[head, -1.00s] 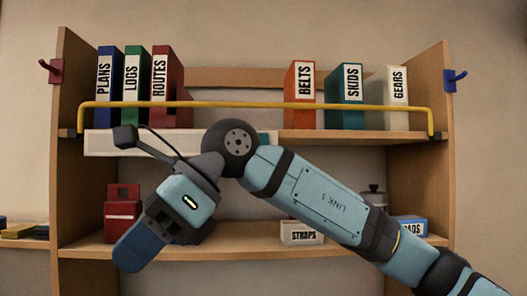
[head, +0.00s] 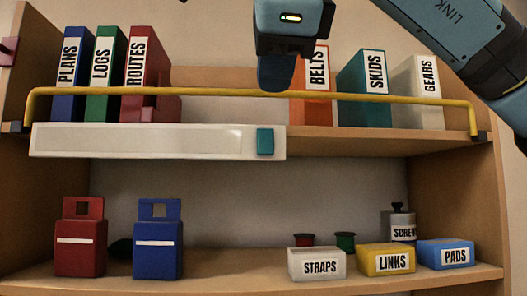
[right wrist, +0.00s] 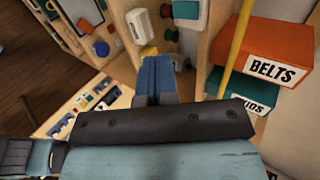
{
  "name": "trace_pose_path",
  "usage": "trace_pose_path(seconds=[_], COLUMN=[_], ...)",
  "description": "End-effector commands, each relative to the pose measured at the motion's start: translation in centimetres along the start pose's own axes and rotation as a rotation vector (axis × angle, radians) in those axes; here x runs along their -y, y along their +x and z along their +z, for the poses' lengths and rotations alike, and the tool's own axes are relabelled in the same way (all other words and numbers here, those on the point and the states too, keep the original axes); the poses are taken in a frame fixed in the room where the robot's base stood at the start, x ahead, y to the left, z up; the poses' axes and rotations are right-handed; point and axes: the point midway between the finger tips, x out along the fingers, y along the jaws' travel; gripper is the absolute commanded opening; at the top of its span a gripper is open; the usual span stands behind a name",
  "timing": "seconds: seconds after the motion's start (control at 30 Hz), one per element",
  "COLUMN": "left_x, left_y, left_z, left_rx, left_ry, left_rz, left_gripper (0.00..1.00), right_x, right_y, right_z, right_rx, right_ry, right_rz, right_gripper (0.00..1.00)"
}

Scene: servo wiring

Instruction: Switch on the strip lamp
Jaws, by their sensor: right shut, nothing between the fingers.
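The strip lamp (head: 130,140) is a long white bar along the front edge of the upper shelf, left of centre in the head view. Its pale panel shows no clear glow. A teal switch (head: 265,142) sits at its right end. My right gripper (head: 276,78) is shut and empty, pointing down above the switch, with its tip near the yellow rail. It is apart from the switch in the picture. In the right wrist view its blue fingers (right wrist: 158,80) are together. My left gripper is not in view.
The yellow rail (head: 380,97) crosses in front of the binders, including the orange BELTS binder (head: 317,105). Below stand red (head: 80,245) and blue (head: 158,250) holders and several small boxes. Space directly below the switch is clear.

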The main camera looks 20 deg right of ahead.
Motion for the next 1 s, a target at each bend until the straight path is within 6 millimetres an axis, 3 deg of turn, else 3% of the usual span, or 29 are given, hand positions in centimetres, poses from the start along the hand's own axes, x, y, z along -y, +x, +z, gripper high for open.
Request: trace_pose_path(seconds=[0.33, 0.57, 0.77, 1.0], left_x=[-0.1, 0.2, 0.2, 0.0], left_y=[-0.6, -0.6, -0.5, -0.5], left_z=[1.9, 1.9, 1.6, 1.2], left_rx=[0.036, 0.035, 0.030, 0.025], left_ry=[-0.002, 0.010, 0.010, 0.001], left_rz=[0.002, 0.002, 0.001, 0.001], left_gripper=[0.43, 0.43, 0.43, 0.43], right_x=[0.2, 0.2, 0.2, 0.3], right_y=[-0.6, 0.0, 3.1, 8.3], right_z=[-0.4, -0.4, -0.5, -0.6], right_rx=[-0.016, -0.016, -0.017, -0.016], right_ry=[0.008, 0.007, 0.007, 0.006], right_rz=[-0.019, -0.017, -0.015, -0.016], right_gripper=[0.00, 0.00, 0.00, 0.00])
